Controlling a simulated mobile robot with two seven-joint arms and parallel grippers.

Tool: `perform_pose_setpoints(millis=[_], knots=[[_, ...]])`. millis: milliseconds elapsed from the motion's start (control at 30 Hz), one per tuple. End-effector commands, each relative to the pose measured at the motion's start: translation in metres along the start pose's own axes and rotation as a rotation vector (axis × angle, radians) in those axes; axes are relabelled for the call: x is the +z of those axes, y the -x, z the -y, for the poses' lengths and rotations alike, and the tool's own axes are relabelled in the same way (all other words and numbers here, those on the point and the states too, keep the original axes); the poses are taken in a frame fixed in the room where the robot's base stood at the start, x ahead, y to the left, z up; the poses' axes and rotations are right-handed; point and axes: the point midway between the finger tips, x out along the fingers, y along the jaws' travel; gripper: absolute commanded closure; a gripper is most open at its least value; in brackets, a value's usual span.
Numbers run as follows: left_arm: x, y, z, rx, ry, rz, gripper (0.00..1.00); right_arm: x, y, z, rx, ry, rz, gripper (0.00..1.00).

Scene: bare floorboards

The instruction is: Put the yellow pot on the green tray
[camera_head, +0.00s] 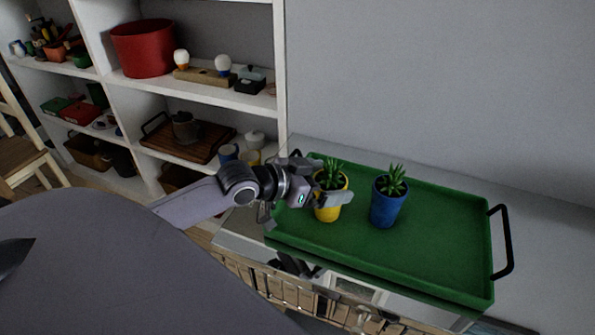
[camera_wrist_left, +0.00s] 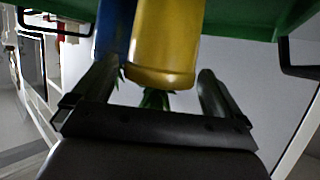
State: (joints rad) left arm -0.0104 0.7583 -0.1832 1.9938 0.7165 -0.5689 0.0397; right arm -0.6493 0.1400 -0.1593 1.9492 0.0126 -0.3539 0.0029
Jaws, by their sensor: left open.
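The yellow pot (camera_head: 328,210) with a spiky green plant stands upright on the left part of the green tray (camera_head: 440,235). My left gripper (camera_head: 326,186) is at the pot, with its fingers open and partly covering it. In the left wrist view, which looks upside down, the yellow pot (camera_wrist_left: 165,45) lies between and just beyond the two open fingers (camera_wrist_left: 157,80). I cannot tell whether a finger touches it. My right gripper is not in view.
A blue pot (camera_head: 387,208) with a similar plant stands on the tray close to the right of the yellow one. The tray's right half is clear, with a black handle (camera_head: 507,240) at its end. A white shelf (camera_head: 200,93) with various items stands behind left.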

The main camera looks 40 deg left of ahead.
Motion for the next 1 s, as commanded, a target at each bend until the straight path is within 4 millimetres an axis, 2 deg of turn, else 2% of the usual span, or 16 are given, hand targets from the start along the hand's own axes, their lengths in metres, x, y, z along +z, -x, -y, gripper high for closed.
perform_pose_setpoints(millis=[200, 500, 800, 1000], knots=[[0.001, 0.031, 0.0, 0.0, -0.003, 0.003, 0.0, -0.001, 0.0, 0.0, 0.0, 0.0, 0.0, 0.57], [0.001, 0.066, 0.0, 0.0, -0.002, 0.003, 0.0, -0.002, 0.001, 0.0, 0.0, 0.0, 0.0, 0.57], [0.0, 0.093, 0.0, 0.0, 0.0, 0.002, 0.0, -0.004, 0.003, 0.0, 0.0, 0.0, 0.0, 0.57], [0.0, 0.103, -0.001, 0.002, 0.0, 0.001, 0.0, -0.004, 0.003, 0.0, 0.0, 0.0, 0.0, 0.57]])
